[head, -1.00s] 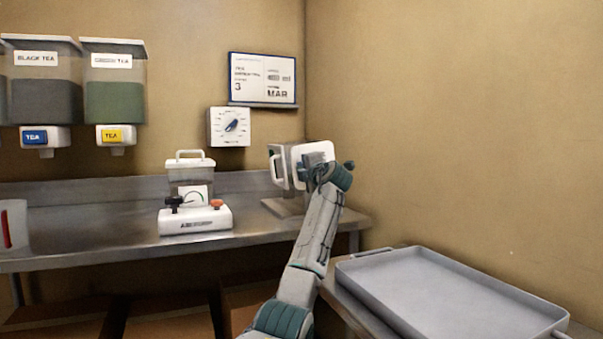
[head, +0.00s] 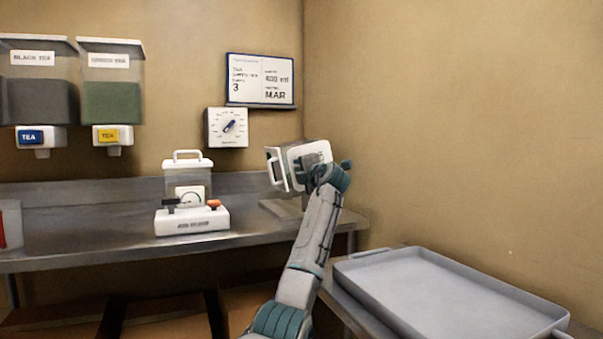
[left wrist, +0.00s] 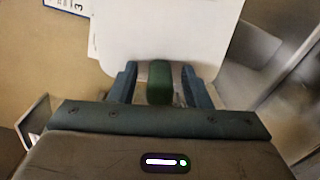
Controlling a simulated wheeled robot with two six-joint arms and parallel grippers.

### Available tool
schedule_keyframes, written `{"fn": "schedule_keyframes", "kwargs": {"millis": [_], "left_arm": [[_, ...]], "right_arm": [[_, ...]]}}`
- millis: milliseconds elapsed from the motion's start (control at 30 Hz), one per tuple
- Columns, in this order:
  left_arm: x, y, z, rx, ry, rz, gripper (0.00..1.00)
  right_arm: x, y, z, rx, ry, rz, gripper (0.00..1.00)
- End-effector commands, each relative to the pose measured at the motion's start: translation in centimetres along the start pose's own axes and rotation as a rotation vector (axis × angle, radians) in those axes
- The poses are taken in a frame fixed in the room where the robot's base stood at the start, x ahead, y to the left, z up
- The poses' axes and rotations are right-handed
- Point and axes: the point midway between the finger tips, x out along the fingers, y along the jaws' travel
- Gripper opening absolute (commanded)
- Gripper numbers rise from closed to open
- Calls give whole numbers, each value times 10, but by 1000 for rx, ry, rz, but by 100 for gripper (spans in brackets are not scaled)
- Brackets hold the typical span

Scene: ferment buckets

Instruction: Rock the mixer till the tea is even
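The mixer (head: 283,168), a white-and-grey box with a white loop handle on its left side, sits in the back right corner on a metal stand. It is tilted, its top edge sloping up to the right. My left gripper (head: 324,172) is at its right front. In the left wrist view my left gripper's two blue fingers (left wrist: 159,85) are on either side of a green grip (left wrist: 159,82), with the white mixer face (left wrist: 165,30) beyond. The tea inside is not visible. My right gripper is out of view.
A white device with a gauge (head: 191,221) stands on the metal counter (head: 100,245) left of the mixer. Tea dispensers (head: 112,90), a dial (head: 227,127) and a sign (head: 260,80) are on the wall. An empty grey tray (head: 440,290) lies at lower right.

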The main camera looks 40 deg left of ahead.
Motion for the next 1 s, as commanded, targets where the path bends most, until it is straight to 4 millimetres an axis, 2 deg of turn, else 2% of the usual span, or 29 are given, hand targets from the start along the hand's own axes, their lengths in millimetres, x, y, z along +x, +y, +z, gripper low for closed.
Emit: {"fn": "schedule_keyframes", "kwargs": {"millis": [233, 433, 467, 633, 1000], "left_arm": [[0, 6, 2, 1, 1, -1, 44], [1, 38, 10, -2, 0, 1, 44], [-1, 38, 9, -2, 0, 2, 44], [-25, 38, -2, -1, -2, 3, 44], [-88, 52, -28, -1, -3, 1, 44]], "right_arm": [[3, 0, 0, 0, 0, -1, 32], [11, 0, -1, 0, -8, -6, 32], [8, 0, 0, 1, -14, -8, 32], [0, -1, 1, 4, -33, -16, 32], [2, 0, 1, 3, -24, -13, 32]]}}
